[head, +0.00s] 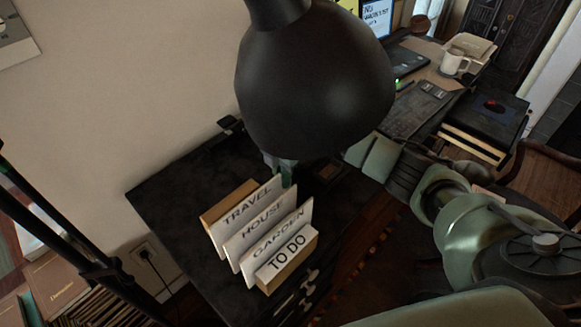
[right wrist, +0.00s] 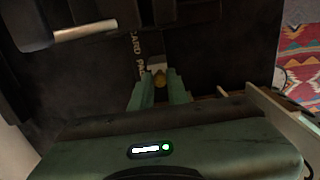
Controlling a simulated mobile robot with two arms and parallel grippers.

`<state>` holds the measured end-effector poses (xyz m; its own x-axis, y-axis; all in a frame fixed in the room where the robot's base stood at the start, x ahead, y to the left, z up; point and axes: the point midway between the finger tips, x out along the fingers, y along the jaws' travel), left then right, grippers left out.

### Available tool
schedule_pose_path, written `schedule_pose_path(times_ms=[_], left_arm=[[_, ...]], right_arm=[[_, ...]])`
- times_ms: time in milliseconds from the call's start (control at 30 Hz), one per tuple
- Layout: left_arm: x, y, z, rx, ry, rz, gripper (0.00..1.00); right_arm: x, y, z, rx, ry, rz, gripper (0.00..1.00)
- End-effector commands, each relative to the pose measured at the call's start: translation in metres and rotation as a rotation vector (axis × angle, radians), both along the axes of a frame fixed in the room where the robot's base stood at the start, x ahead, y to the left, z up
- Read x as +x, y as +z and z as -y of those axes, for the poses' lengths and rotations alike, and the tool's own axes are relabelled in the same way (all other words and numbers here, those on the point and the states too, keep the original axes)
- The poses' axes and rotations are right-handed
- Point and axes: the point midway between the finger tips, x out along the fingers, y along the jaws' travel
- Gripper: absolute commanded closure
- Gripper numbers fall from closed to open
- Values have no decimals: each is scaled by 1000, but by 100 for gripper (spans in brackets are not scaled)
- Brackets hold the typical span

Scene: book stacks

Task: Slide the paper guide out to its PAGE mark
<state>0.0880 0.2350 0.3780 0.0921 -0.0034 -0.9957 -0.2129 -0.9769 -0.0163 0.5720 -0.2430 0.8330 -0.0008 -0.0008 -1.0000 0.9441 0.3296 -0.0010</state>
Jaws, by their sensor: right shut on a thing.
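In the right wrist view my right gripper (right wrist: 160,92) is shut on a small pale and yellowish tab, which I take for the paper guide (right wrist: 159,78). It sits on a dark surface. Pale lettering beside it, CARD and then PA with the rest cut off or hidden (right wrist: 139,55), runs just left of the fingers. In the head view the black lamp shade hides most of my right gripper; only a bit of green finger (head: 287,174) shows below the shade, behind the file sorter. The guide is not visible there. My left gripper is not in view.
The lamp shade (head: 312,80) hangs over the dark cabinet top (head: 180,190). A sorter with cards TRAVEL, HOUSE, GARDEN and TO DO (head: 287,259) stands close to my right gripper. A pale-ended dark bar (right wrist: 85,31) lies at upper left in the wrist view. A desk with a mug (head: 454,62) is behind.

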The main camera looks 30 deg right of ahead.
Motion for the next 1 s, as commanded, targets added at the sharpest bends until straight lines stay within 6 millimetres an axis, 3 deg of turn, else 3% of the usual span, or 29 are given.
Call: schedule_pose_path(times_ms=[300,333,400,767,1000], left_arm=[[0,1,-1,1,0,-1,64],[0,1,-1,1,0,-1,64],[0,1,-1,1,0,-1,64],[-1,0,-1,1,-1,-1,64],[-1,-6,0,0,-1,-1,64]], right_arm=[[-1,1,-6,6,2,2,100],[-1,1,-6,6,2,1,79],[-1,1,-6,6,2,1,62],[-1,4,-4,2,0,3,62],[0,39,-5,2,1,6,62]])
